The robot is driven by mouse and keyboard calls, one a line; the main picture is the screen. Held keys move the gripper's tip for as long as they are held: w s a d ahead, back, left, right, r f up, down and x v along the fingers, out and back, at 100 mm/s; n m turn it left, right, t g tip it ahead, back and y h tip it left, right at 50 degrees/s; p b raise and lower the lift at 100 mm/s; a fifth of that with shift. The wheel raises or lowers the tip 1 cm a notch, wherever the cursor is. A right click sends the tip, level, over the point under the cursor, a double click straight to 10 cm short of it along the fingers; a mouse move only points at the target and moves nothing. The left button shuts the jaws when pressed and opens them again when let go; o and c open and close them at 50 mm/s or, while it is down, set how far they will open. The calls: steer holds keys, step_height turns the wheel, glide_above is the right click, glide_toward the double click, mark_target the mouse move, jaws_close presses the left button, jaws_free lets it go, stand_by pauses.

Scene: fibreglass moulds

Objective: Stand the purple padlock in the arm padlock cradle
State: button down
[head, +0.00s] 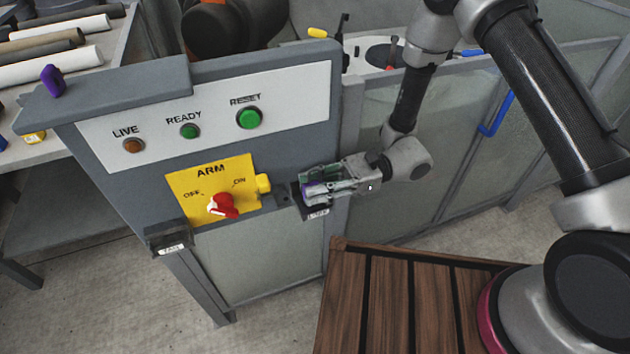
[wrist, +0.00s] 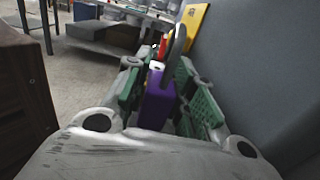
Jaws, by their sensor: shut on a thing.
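My gripper (head: 318,187) is shut on a purple padlock, held between its green-padded fingers. The wrist view shows the padlock's purple body (wrist: 157,104) and grey shackle (wrist: 177,45) beyond the fingers (wrist: 160,92). A dark cradle (head: 317,212) with a small white label sits at the panel's right edge, right under the fingertips. I cannot read its label, nor tell whether the padlock touches it. A second dark labelled cradle (head: 168,242) is at the panel's lower left. The yellow ARM plate (head: 211,187) lies between them.
The grey panel carries a red knob (head: 222,205), a yellow block (head: 263,184) and a green RESET button (head: 249,118). Another purple object (head: 52,80) stands on its left ledge. A slatted wooden top (head: 365,300) lies below my arm. A grey fence (head: 450,150) runs behind.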

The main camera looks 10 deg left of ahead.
steer(key=shift+f, duration=1.1)
stand_by(0.3)
steer(key=c, duration=1.1)
jaws_free()
steer(key=v, duration=1.2)
